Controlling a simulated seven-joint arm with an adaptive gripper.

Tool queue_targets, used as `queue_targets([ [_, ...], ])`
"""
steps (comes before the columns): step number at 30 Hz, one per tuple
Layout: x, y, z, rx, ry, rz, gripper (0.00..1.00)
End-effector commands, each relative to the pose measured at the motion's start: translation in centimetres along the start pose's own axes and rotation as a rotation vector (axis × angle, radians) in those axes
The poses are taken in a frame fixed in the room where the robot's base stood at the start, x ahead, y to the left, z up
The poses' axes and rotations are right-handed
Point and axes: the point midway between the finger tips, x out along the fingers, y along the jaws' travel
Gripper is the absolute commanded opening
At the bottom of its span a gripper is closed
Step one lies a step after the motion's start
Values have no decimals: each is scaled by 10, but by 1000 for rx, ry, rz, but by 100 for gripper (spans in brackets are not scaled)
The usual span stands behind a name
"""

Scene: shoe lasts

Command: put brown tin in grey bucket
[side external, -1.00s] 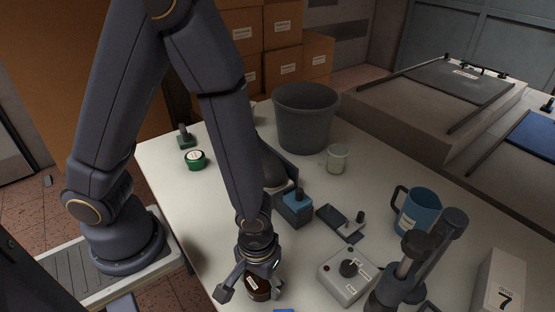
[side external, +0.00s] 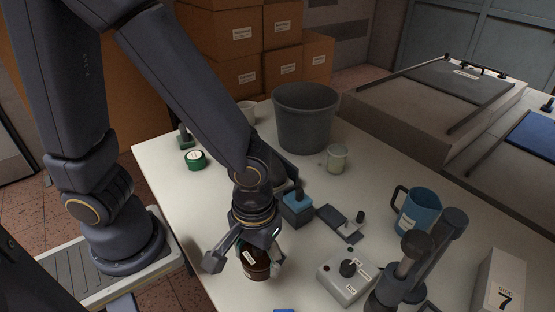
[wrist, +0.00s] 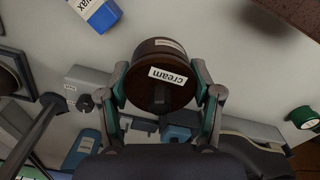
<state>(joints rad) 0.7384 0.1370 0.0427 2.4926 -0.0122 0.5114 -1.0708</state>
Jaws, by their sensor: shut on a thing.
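The brown tin (side external: 256,264) is a dark brown round tin with a white label. In the wrist view the tin (wrist: 160,75) fills the space between both fingers, and its label reads "cream". My gripper (side external: 246,262) is shut on it near the table's front edge; it appears raised above the table. The gripper (wrist: 163,92) also shows in the wrist view, with a finger against each side of the tin. The grey bucket (side external: 304,120) stands upright at the back of the table; the part of its inside that shows looks empty.
A clear cup (side external: 337,158) stands in front of the bucket. A green tin (side external: 195,160), a blue-topped block (side external: 297,207), a dark flat tool (side external: 341,222) and a joystick box (side external: 346,275) lie about. A blue mug (side external: 418,211) stands right. The table's left strip is clear.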

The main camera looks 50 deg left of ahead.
Motion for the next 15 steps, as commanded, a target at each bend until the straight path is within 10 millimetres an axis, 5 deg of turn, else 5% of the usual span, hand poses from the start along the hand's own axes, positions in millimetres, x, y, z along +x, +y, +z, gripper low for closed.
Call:
queue_targets([
  [8,-10,-8,4,121,0,0,3],
  [15,-28,12,-6,286,2,1,3],
])
